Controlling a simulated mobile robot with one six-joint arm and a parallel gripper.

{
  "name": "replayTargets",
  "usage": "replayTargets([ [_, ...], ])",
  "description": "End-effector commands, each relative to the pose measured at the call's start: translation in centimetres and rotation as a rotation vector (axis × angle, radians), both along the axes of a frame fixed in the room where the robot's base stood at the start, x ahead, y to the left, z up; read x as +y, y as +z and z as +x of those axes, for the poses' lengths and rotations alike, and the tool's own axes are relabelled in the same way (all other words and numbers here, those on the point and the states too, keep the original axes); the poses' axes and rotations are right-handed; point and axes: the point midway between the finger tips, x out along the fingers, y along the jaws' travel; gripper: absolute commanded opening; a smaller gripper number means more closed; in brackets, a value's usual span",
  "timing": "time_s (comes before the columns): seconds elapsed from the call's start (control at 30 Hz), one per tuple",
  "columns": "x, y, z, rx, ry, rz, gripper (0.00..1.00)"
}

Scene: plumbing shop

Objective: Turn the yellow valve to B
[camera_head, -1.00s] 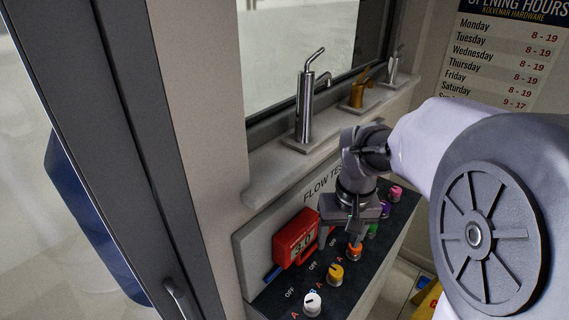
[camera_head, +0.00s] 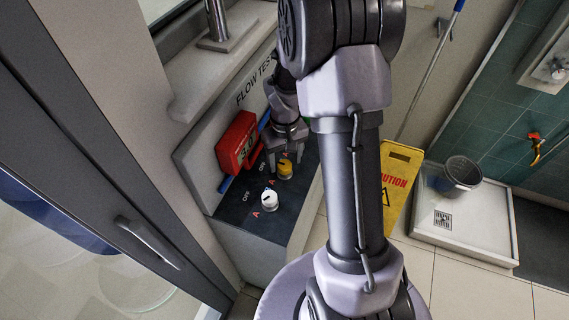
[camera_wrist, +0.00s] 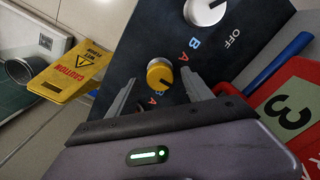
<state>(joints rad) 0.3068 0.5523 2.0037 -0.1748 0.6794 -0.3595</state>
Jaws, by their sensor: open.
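The yellow valve (camera_head: 285,168) is a round knob on the dark sloping panel, beyond the white knob. In the wrist view the yellow valve (camera_wrist: 158,72) has a dark pointer mark towards its lower right. I cannot tell for sure which letter it points at. Blue and red letters are printed near the knobs. My gripper (camera_head: 291,140) is just above the yellow valve. In the wrist view my gripper (camera_wrist: 161,77) is open, one finger on each side of the knob. I cannot tell whether either finger touches it.
The white knob (camera_head: 269,198) is close by on the panel; it also shows in the wrist view (camera_wrist: 204,9). A yellow caution sign (camera_head: 400,185) and a bucket (camera_head: 462,173) are to the right.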

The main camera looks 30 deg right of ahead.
Motion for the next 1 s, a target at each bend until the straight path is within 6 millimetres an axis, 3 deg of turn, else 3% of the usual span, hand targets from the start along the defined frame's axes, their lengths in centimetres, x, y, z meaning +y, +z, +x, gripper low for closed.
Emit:
replayTargets([
  [0.37,0.00,-0.74,-0.01,0.000,0.000,0.000,0.57],
  [0.67,0.00,-0.72,-0.01,0.000,0.000,0.000,0.00],
  [1.0,0.00,-0.77,-0.01,0.000,-0.060,0.000,0.00],
])
